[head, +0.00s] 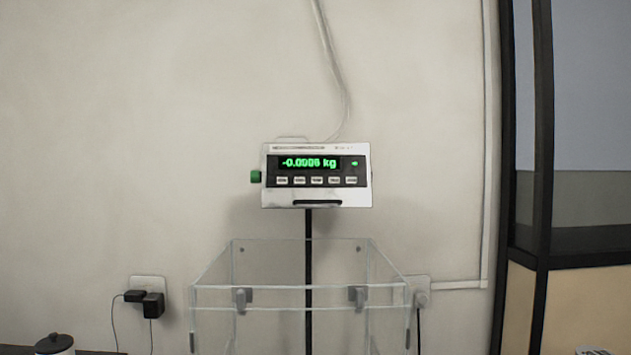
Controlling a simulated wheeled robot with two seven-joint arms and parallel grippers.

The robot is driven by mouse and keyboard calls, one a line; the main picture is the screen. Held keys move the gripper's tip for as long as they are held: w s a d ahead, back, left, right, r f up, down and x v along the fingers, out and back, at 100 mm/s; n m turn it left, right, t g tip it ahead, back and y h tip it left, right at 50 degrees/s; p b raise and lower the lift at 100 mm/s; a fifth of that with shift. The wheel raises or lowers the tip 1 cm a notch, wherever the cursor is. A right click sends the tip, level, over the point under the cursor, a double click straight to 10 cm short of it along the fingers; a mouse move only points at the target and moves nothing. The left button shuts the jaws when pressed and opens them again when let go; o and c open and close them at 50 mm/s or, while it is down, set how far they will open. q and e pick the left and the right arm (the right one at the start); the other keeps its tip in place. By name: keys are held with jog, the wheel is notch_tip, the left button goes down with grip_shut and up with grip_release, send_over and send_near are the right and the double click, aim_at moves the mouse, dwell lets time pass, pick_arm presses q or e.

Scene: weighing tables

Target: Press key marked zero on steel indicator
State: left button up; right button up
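The steel indicator (366,195) stands on a black post (308,226) against the pale wall, in the middle of the head view. Its lit green display (309,163) reads about -0.0006 kg; the last digits are blurred. A row of several small light keys (317,181) runs below the display. Their markings are too small to read, so I cannot tell which one is marked zero. A green knob (256,177) sticks out of its left side. Neither of my grippers is in the head view.
A clear open-topped box (300,297) with grey clips stands in front of the post, below the indicator. Black plugs (153,305) sit in a wall socket at left. A dark-lidded jar (54,345) is at bottom left. A black frame (541,150) stands at right.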

pick_arm(q)
grip_shut()
dwell(1.1)
